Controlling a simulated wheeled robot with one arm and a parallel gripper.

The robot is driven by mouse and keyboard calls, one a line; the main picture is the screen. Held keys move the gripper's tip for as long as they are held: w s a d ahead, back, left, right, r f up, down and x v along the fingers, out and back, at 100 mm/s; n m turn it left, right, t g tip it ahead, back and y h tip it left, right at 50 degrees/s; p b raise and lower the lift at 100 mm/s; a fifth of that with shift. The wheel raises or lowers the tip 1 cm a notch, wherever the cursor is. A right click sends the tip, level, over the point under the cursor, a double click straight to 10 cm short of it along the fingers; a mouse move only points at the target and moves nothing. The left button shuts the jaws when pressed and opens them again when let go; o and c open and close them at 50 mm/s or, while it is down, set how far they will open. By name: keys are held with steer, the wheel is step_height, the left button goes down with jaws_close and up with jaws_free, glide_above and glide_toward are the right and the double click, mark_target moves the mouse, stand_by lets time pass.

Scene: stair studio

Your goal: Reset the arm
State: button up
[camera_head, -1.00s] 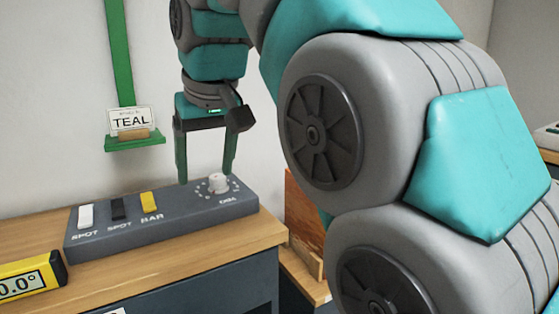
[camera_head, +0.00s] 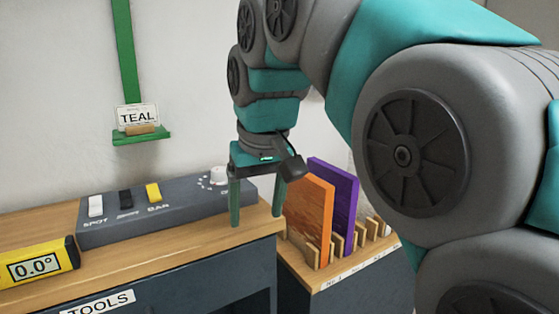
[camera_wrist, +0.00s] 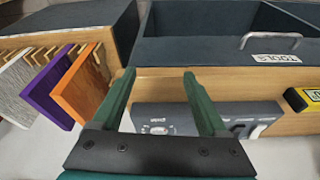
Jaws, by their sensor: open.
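My gripper (camera_head: 256,208) is open and empty, its two green fingers pointing down over the right end of the wooden counter in the head view. It is in front of the dial end of the grey switch panel (camera_head: 130,220). In the wrist view my gripper (camera_wrist: 160,88) has its fingers spread apart with nothing between them. The switch panel shows beyond the right finger in the wrist view (camera_wrist: 180,117). My arm fills the right side of the head view.
An orange board (camera_head: 310,212) and a purple board (camera_head: 336,195) stand in a slotted rack just right of my gripper. A TEAL sign (camera_head: 137,117) sits on a green wall bracket (camera_head: 142,138). A drawer is labelled TOOLS (camera_head: 97,303).

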steer(key=s+d+f+m+g, duration=0.1)
steer(key=s+d+f+m, duration=0.1)
steer(key=s+d+f, duration=0.5)
steer(key=s+d+f+m+g+h, duration=0.1)
steer(key=s+d+f+g, duration=0.1)
steer(key=s+d+f, duration=0.6)
step_height(320, 180, down, 5)
steer(key=shift+d+m, duration=0.4)
steer(key=shift+d, duration=0.15)
steer(key=shift+m+g, duration=0.5)
steer(key=shift+g, duration=0.3)
steer(key=s+d+f, duration=0.1)
steer(key=s+f, duration=0.3)
steer(key=s, duration=0.1)
steer(key=s+d+f, duration=0.1)
steer(key=s+f, duration=0.2)
steer(key=shift+s+d, duration=0.25)
steer(key=shift+d, duration=0.05)
